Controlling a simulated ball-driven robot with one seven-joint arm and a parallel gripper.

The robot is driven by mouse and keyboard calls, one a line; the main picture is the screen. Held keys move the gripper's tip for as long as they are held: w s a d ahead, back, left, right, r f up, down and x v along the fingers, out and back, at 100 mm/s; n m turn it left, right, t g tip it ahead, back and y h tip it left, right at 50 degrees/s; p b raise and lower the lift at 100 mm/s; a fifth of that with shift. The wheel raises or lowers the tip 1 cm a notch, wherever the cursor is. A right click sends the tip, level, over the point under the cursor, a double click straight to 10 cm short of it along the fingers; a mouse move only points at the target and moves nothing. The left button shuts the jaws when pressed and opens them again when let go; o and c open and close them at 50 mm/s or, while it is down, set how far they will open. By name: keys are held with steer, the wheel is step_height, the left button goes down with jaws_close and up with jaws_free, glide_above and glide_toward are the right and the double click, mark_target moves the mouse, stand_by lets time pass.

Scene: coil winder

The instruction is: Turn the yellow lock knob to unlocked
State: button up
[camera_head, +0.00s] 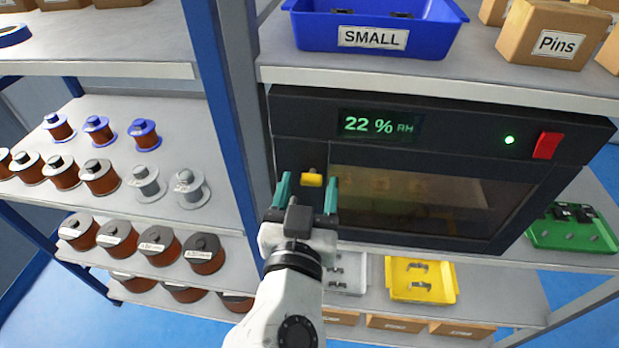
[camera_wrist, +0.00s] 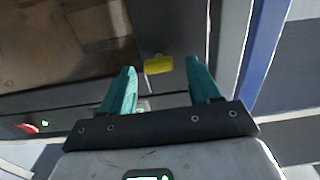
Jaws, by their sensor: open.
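The yellow lock knob (camera_head: 312,179) sits on the left of the dark cabinet's front, beside its window. Its grip lies about level in the head view. My gripper (camera_head: 306,186) is open, with a teal finger on each side of the knob in that view. In the wrist view the knob (camera_wrist: 158,64) shows between and just beyond the tips of my open gripper (camera_wrist: 162,72). I see no finger touching it. How far the fingertips stand from the cabinet front is hard to tell.
The dark cabinet (camera_head: 300,112) has a "22 % RH" display (camera_head: 378,126), a green light (camera_head: 509,140) and a red switch (camera_head: 547,146). A blue rack post (camera_head: 222,110) stands close on the left. Shelves of wire spools (camera_head: 100,178) lie beyond it. A yellow tray (camera_head: 420,280) sits below.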

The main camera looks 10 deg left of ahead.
steer(key=shift+w, duration=0.55)
steer(key=c, duration=1)
